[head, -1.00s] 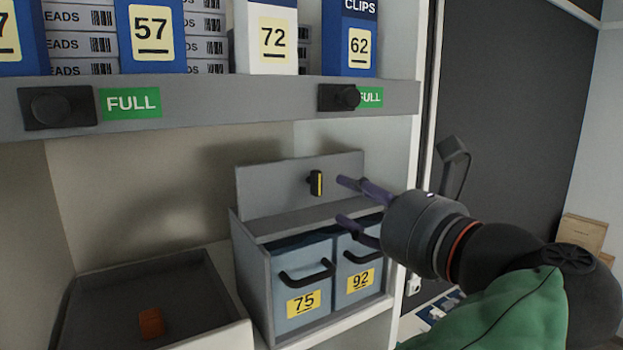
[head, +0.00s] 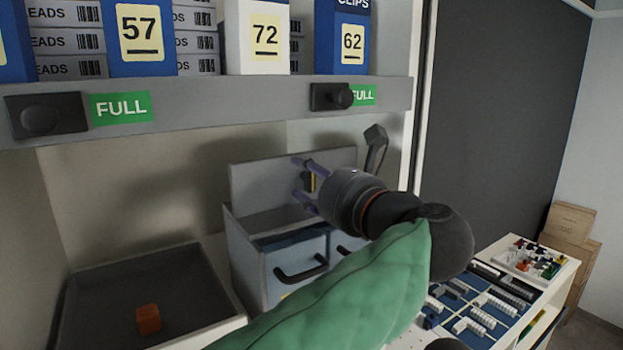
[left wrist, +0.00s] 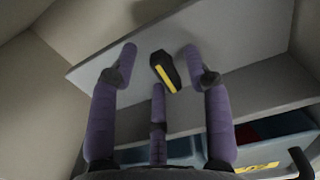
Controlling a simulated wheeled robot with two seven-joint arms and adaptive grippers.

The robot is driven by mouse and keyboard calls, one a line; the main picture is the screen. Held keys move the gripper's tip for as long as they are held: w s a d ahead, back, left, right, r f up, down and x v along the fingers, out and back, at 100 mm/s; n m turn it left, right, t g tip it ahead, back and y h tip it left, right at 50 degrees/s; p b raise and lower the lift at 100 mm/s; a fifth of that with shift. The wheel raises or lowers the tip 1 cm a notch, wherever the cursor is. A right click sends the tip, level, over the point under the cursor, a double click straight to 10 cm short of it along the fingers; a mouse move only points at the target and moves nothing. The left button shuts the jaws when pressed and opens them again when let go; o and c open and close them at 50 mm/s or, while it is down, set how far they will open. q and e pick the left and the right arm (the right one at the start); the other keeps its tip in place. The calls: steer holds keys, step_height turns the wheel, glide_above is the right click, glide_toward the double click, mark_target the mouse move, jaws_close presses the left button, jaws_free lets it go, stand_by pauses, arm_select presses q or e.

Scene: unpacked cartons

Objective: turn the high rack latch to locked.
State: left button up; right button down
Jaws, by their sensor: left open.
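The high rack latch (head: 309,182) is a small black knob with a yellow stripe on the grey upright back panel above the blue bins. In the head view it stands about upright, partly hidden by my gripper. My left gripper (head: 298,178) is open, with its purple fingers around the latch. In the left wrist view, the latch (left wrist: 164,71) lies between the spread fingers of the gripper (left wrist: 161,52), its stripe slanting. The third finger is just below it. I see a gap between the side fingers and the latch.
A grey shelf edge (head: 215,108) with black knobs and green FULL labels runs above my gripper. A dark open tray (head: 85,305) holding an orange block (head: 148,319) is at lower left. A table with small parts (head: 480,305) stands at right.

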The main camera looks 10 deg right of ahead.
arm_select(q)
jaws_close()
steer(key=shift+m, duration=0.4)
steer(key=m, duration=0.2)
steer(key=m+p, duration=0.1)
steer(key=shift+d+r+m, duration=0.1)
steer(key=shift+r+m, duration=0.1)
steer(key=shift+m, duration=0.2)
steer(key=m+p, duration=0.2)
steer(key=m, duration=0.2)
steer(key=shift+d+m, duration=0.1)
steer(key=shift+m, duration=0.2)
steer(key=m+p, duration=0.3)
steer(key=m, duration=0.1)
steer(key=shift+w+d+r, duration=0.1)
steer(key=m+p, duration=0.3)
steer(key=m, duration=0.1)
steer(key=shift+d+f, duration=0.1)
steer(key=shift+f, duration=0.1)
steer(key=shift+m, duration=0.5)
